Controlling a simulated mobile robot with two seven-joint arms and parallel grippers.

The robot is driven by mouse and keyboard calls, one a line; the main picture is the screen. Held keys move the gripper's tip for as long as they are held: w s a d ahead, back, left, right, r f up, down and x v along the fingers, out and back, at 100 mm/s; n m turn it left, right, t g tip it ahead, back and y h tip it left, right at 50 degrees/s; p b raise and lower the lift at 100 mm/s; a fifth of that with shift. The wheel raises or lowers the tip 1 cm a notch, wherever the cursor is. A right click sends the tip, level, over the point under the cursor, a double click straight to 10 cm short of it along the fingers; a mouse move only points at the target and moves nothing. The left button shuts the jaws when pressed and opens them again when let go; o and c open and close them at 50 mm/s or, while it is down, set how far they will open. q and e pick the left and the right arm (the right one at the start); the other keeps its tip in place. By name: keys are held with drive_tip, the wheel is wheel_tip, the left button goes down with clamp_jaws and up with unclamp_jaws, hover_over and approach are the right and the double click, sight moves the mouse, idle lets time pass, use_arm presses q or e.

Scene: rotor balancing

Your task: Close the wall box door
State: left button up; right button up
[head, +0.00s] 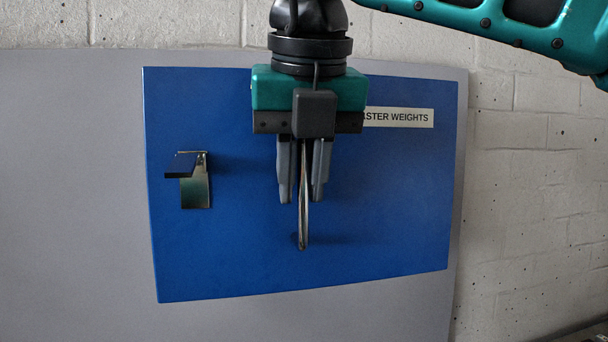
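The blue wall box door (230,240) fills the middle of the head view and is seen nearly face-on. A thin upright metal handle (304,225) stands at the middle of the door. My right gripper (303,192) points down in front of the door, with one finger on each side of the handle's upper part. I cannot tell whether the fingers touch the handle. A metal latch (195,190) with a dark lever sits at the door's left side. It is unclear whether the door stands slightly ajar. My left gripper is out of view.
A label (402,118) on the door's upper right ends in "STER WEIGHTS"; my gripper hides its start. A grey panel (70,180) surrounds the door. A whitewashed block wall (530,190) lies behind. A dark thing (592,334) shows at the bottom right corner.

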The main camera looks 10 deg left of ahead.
drive_tip(key=shift+o, duration=1.3)
drive_tip(key=shift+a, duration=0.1)
drive_tip(key=shift+s+r, duration=0.15)
drive_tip(key=shift+r, duration=0.25)
drive_tip(key=v, duration=1.2)
